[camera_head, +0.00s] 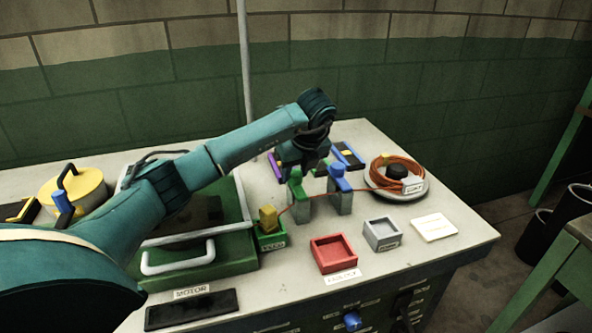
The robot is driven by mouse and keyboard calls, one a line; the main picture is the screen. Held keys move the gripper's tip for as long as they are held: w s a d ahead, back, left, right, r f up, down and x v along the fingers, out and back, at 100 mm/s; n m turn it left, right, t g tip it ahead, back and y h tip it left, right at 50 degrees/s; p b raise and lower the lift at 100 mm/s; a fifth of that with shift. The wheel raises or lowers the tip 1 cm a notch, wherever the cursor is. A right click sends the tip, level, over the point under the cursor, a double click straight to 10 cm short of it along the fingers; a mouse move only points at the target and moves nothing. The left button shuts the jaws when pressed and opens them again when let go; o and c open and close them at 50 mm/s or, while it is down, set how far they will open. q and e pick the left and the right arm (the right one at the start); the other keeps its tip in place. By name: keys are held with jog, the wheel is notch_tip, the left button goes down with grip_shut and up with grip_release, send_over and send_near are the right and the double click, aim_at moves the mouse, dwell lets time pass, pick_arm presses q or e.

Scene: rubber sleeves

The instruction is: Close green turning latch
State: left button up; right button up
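A green latch piece (296,183) sits on top of a grey post in the middle of the table. A similar post beside it on the right carries a blue latch piece (339,178). My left gripper (309,168) points down just behind and above these two posts. Its fingers are dark and small here, so I cannot tell whether they are open or whether they touch the green piece. My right gripper is not in view.
A thin orange cable runs from a green box (270,240) with a yellow plug past the posts to a coil (396,172) on the right. A red tray (334,253) and a grey tray (382,233) stand in front. A green case (215,255) lies under my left arm.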

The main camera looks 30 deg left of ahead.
pick_arm(q)
jog(key=o, duration=0.4)
jog(key=shift+o, duration=0.2)
jog(key=v, duration=0.7)
notch_tip(320, 180, up, 6)
jog(key=p, duration=0.1)
send_over(303, 189)
jog(key=s+d, duration=0.1)
jog(key=d, duration=0.1)
jog(key=shift+a+f, duration=0.1)
jog(key=shift+f, duration=0.05)
jog(key=shift+s, duration=0.1)
